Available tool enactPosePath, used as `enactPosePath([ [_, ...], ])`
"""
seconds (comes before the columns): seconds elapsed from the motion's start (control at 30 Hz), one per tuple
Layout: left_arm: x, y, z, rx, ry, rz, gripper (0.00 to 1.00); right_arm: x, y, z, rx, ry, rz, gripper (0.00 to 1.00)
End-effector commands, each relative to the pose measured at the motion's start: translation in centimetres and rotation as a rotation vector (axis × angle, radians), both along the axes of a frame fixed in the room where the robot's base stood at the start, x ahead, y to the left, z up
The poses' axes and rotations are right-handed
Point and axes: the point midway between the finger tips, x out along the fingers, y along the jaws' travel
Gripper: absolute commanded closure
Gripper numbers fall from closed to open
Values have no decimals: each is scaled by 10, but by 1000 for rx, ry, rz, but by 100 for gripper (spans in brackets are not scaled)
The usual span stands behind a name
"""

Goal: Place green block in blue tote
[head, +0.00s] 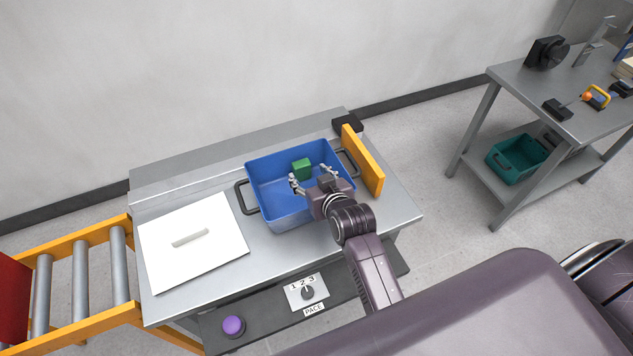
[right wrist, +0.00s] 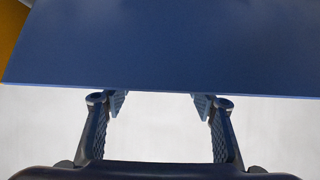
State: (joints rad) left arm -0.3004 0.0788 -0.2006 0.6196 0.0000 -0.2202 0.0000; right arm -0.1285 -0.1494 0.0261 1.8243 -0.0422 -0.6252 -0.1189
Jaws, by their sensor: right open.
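The blue tote (head: 277,205) stands on the grey metal table, with its open top facing up. The green block (head: 302,169) shows inside the tote's outline, toward its back wall; whether it rests on the floor cannot be told. My right gripper (head: 312,177) is open above the tote, its fingers spread on the near side of the block. In the right wrist view the open fingers (right wrist: 160,105) have nothing between them, and a blue surface fills the top. The block is not visible there. My left gripper is not in view.
A white panel with a handle (head: 195,240) lies left of the tote. An orange upright board (head: 363,160) stands close on its right. A roller conveyor (head: 80,270) joins at the left. A second table (head: 530,95) with a teal bin (head: 515,160) stands at right.

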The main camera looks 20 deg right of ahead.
Motion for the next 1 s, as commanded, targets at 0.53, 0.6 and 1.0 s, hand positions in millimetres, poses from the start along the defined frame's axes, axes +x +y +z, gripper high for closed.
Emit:
enactPosePath([
  [0.53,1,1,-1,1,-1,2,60,-53,0,29,0,1,0,47],
  [0.6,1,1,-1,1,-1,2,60,-53,0,29,0,0,0,47],
  [1.0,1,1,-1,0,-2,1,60,-53,0,30,0,0,0,47],
])
